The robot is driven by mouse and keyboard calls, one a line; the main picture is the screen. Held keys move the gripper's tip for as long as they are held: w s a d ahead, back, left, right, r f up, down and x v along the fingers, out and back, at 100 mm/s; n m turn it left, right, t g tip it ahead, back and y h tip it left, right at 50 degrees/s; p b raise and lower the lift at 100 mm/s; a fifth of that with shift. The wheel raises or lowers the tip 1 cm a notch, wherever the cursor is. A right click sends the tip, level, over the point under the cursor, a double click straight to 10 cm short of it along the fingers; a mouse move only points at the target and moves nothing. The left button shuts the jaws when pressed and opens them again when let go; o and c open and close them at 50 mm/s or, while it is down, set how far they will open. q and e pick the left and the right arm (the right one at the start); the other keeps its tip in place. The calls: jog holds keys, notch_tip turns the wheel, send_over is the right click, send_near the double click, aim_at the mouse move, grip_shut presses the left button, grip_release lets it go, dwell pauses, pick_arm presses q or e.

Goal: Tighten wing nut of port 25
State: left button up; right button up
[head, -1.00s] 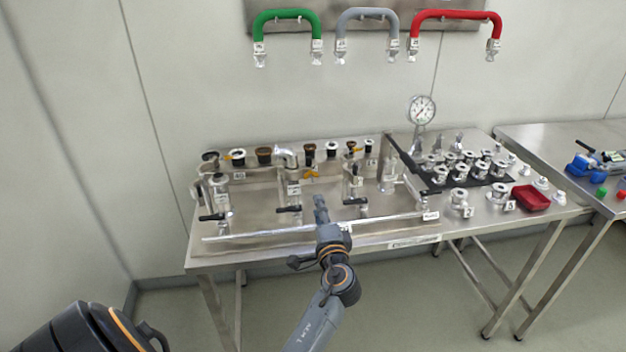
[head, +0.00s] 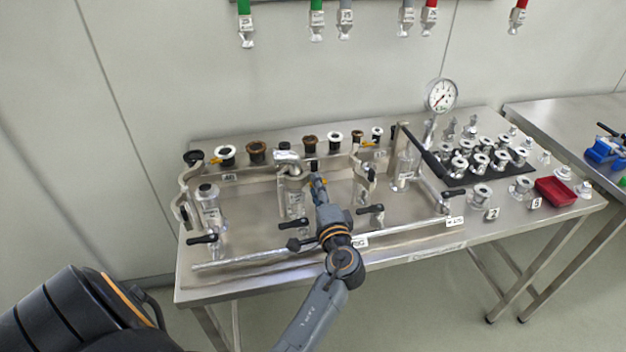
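A row of capped ports runs along the back of the steel bench. Yellow wing nuts show beside the white-rimmed cap (head: 214,161), near the right end of the row (head: 369,144) and at my gripper's tip (head: 325,181). The small labels are too blurred to tell which port is 25. My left gripper (head: 317,184) reaches over the pipework and its tip overlaps the middle yellow wing nut. Whether it touches, and its finger opening, cannot be seen. My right gripper is not in view.
Black valve handles (head: 292,222) and a long front rail (head: 325,248) lie close around my arm. A pressure gauge (head: 440,95) stands at the back. Loose flanges and a red tray (head: 556,191) are on the right.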

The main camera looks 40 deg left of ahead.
pick_arm(q)
jog(key=shift+s+d+r, duration=0.1)
jog(key=shift+d, duration=0.05)
jog(key=shift+c, duration=0.8)
grip_shut()
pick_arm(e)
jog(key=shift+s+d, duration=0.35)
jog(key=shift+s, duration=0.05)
pick_arm(q)
jog(key=shift+m, duration=0.3)
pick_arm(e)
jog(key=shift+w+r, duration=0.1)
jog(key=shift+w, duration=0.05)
pick_arm(q)
jog(key=shift+w+d+r+m+p, duration=0.1)
jog(key=shift+m+p, duration=1.45)
jog(key=shift+m, duration=0.7)
jog(key=shift+w+a+r+m+p, duration=0.15)
jog(key=shift+m+p, duration=1.35)
jog(key=shift+m, duration=0.8)
jog(key=shift+s+d+r+m+p, duration=0.1)
jog(key=shift+d+m+p, duration=0.05)
jog(key=shift+m+p, duration=1.75)
pick_arm(e)
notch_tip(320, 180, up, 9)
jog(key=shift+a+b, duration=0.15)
jog(key=shift+b, duration=0.2)
pick_arm(q)
jog(key=shift+m, duration=0.55)
